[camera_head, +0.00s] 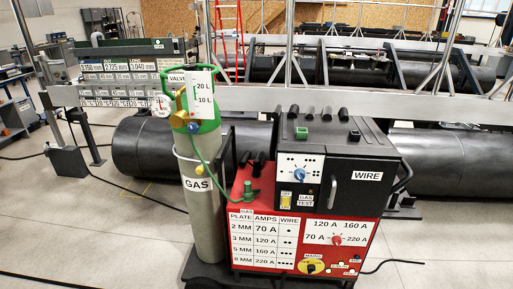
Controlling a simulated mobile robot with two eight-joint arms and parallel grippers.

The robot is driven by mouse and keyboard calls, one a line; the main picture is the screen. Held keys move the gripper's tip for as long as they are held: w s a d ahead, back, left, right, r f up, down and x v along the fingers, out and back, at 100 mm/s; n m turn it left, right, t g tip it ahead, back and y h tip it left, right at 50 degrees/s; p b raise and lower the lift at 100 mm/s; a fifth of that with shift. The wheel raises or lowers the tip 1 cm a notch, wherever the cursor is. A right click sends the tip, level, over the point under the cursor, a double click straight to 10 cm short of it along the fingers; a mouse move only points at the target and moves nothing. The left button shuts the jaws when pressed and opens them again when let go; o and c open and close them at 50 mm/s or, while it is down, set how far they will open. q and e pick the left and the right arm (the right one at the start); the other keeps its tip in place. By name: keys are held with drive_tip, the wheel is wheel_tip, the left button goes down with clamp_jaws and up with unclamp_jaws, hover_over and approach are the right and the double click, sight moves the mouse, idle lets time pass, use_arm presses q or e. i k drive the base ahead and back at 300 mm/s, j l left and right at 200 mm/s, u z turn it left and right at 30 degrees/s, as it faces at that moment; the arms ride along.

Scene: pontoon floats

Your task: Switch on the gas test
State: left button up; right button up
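The red and black welding machine (306,248) stands in the middle foreground. Its white-topped control panel carries a blue knob (299,173). Below it sits a yellow switch (286,200) marked ON. Just right of that is the GAS TEST label (306,201), with a small control by it, too small to read its position. A grey and green gas cylinder (203,215) marked GAS stands upright on the left, with a round gauge (161,106) and a flow tube marked 20 L and 10 L (203,96). Neither of my grippers is in view.
A black box door marked WIRE (362,184) is on the machine's right, with a handle beside it. Large dark pipes (445,160) lie behind on the floor. A red ladder (229,40) stands at the back. Floor is clear at front left and right, apart from cables.

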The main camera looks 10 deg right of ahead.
sight(285, 200)
drive_tip(key=i+j, duration=0.25)
drive_tip(key=i, duration=0.15)
drive_tip(key=i+j, duration=0.25)
drive_tip(key=i, duration=0.15)
